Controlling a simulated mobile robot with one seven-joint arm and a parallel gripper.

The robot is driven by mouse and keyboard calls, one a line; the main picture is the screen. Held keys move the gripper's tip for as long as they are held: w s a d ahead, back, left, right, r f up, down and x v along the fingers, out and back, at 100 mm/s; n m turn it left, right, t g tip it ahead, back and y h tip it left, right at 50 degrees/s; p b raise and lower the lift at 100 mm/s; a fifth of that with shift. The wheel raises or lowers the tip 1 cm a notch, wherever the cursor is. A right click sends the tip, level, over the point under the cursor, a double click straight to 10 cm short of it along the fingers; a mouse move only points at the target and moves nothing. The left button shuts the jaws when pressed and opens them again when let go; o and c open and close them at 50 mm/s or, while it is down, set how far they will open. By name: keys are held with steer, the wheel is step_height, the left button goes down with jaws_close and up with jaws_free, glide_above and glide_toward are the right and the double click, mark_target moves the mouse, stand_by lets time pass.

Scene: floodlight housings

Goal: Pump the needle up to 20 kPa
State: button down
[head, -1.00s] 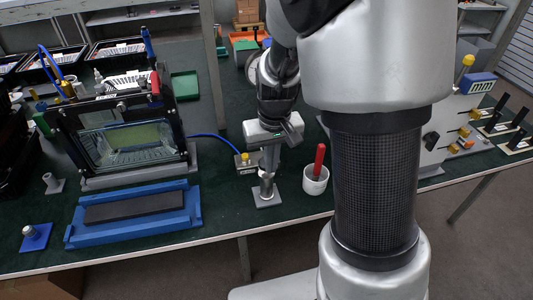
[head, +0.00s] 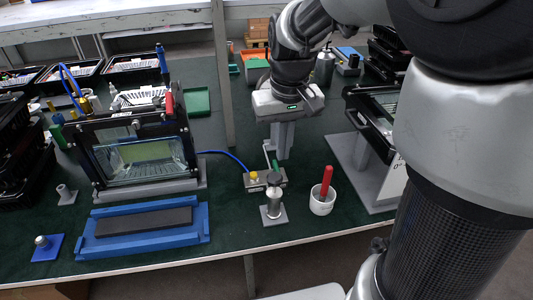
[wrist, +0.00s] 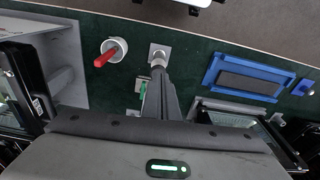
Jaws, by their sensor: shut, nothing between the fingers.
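In the wrist view the pump (wrist: 159,56) shows just beyond the fingertips. My gripper (head: 279,154) is shut and empty, pointing down above and behind the pump knob in the head view. In the wrist view my gripper (wrist: 159,75) overlaps the pump, so I cannot tell the exact gap. A valve block (head: 265,180) with a yellow cap and a green lever sits behind the pump. A blue hose (head: 228,155) runs from it to the glazed housing (head: 145,150). No gauge needle is readable.
A white cup (head: 322,205) with a red-handled tool stands right of the pump. A blue tray (head: 85,240) with a dark pad lies at front left. A grey stand (head: 360,175) with a dark frame is on the right. Bare green table lies around the pump.

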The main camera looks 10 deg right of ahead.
steer(key=shift+s+r, duration=0.2)
steer(key=shift+r, duration=1.45)
